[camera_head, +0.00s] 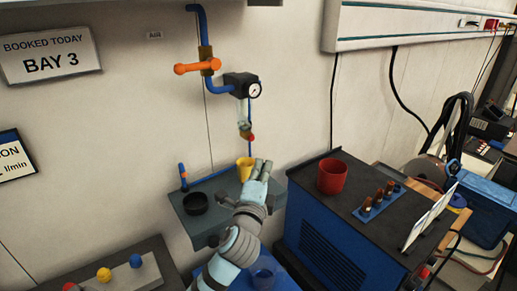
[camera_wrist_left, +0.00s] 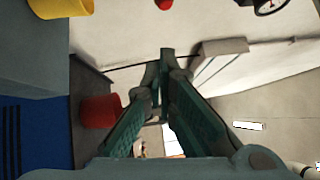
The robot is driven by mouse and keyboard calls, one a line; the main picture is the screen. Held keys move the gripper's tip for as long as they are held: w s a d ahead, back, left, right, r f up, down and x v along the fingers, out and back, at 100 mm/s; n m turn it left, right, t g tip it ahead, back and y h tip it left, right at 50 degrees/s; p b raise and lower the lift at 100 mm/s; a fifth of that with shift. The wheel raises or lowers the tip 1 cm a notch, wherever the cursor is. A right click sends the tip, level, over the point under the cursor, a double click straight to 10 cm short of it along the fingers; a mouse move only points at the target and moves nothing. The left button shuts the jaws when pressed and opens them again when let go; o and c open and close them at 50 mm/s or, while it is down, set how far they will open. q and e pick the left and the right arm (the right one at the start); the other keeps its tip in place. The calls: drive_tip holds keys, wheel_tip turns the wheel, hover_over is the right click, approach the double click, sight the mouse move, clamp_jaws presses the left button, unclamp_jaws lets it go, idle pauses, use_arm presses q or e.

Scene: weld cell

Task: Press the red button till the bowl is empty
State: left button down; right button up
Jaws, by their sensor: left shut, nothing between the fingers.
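The red button (camera_head: 248,135) is under the small clear bowl (camera_head: 243,115) of the wall-mounted air unit; in the left wrist view it shows at the top edge (camera_wrist_left: 164,4). The picture is too small to tell how much liquid is in the bowl. A yellow cup (camera_head: 245,168) stands on the grey shelf below the button, partly hidden by my left gripper (camera_head: 262,167). The gripper is shut and empty, fingers together, in front of and right of the cup and below the button, apart from it. My right gripper is not in view.
A black dish (camera_head: 195,203) sits on the shelf (camera_head: 208,231). A red cup (camera_head: 331,177) stands on the blue-sided machine (camera_head: 330,240) at right.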

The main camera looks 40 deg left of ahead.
sight(251, 138)
use_arm(q)
drive_tip(key=w+a+r, duration=0.1)
drive_tip(key=w+a, duration=0.4)
drive_tip(key=a, duration=0.1)
drive_tip(key=shift+w, duration=0.1)
